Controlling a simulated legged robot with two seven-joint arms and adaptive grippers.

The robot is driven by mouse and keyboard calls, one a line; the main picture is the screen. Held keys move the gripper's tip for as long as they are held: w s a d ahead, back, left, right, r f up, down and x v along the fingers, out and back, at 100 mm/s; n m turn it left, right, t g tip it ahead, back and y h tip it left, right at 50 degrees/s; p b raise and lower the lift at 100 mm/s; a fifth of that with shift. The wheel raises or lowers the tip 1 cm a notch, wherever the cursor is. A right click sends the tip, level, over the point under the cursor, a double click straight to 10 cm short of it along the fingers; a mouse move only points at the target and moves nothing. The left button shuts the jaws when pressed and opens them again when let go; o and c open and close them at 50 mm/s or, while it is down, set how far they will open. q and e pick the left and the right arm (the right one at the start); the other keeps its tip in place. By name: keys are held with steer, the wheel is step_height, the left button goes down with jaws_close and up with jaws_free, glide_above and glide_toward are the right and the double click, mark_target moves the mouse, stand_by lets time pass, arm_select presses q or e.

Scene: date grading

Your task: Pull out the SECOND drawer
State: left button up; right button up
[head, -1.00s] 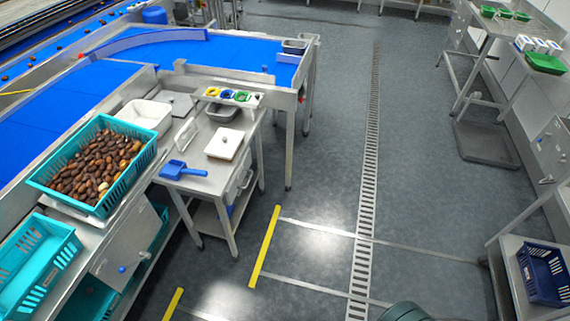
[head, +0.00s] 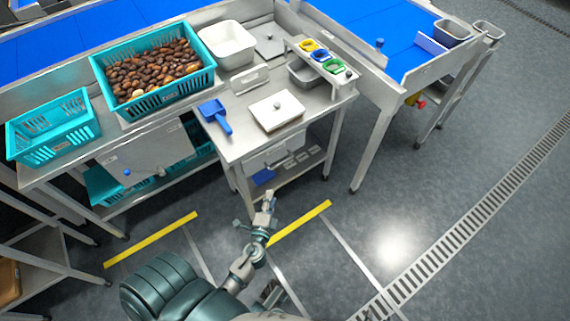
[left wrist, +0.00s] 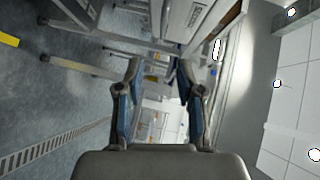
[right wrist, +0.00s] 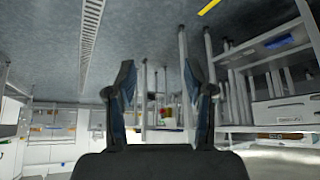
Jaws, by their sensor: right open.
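A pale drawer front (head: 275,148) with a handle sits under the top of the small steel stand (head: 240,145). How many drawers are stacked there, and which is the second, I cannot tell. It looks shut. A pale front with a dark handle (right wrist: 285,112) shows at the right of the right wrist view. In the right wrist view my right gripper (right wrist: 159,68) is open and empty.
On the stand are a blue scoop (head: 215,116), a white lidded board (head: 277,110) and a rack of coloured cups (head: 322,57). A teal crate of dates (head: 105,85) and an empty teal crate (head: 55,148) are to the left. Open floor (head: 440,215) lies right.

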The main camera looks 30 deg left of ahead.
arm_select(q)
glide_toward(280, 164)
steer(key=shift+f+x, duration=0.1)
steer(key=shift+x, duration=2.6)
steer(key=shift+f+x, duration=0.15)
steer(key=shift+x, duration=2.55)
arm_select(e)
steer(key=shift+w+a+r, duration=0.1)
steer(key=shift+w+r, duration=0.1)
steer(key=shift+r, duration=0.05)
arm_select(q)
steer(key=shift+s, duration=0.1)
jaws_close()
